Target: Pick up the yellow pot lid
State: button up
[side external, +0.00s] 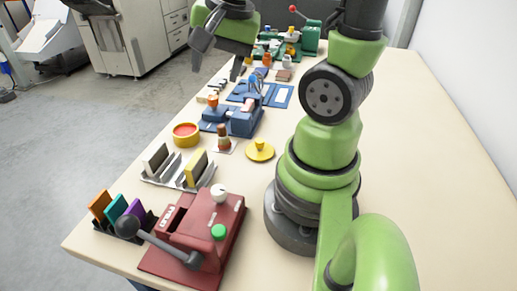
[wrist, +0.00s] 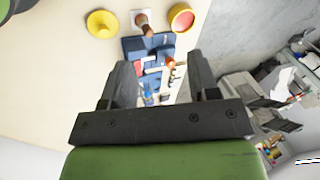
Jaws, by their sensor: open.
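The yellow pot lid (side external: 260,149) is a round disc with a knob on top. It lies flat on the table beside the base of my arm. In the wrist view the lid (wrist: 102,23) shows at the top left, beyond and left of the fingers. My gripper (wrist: 162,68) is open, with nothing between its fingers. In the side view my gripper (side external: 217,68) is raised over the far part of the table, well away from the lid. Nothing covers the lid.
A brown-handled stamp (side external: 223,138) on a white pad and a yellow-rimmed red dish (side external: 186,134) stand left of the lid. A blue fixture (side external: 232,118) sits behind it. A red lever machine (side external: 197,238) and a rack of pads (side external: 178,169) are nearer.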

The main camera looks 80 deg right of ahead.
jog(key=s+d+f+m+g, duration=0.1)
jog(key=d+f+m+g, duration=0.1)
jog(key=d+f+m, duration=0.35)
jog(key=m+g, duration=0.2)
jog(key=m, duration=0.4)
send_near(260, 140)
jog(key=shift+w+d+f+y, duration=0.2)
jog(key=shift+d+y, duration=0.1)
jog(key=shift+y, duration=0.1)
jog(key=shift+f+m, duration=0.25)
jog(key=shift+f, duration=0.1)
jog(key=shift+s+f, duration=0.15)
jog(key=shift+f, duration=2.2)
jog(key=shift+s+f, duration=0.15)
jog(key=shift+f, duration=2.2)
jog(key=c, duration=1)
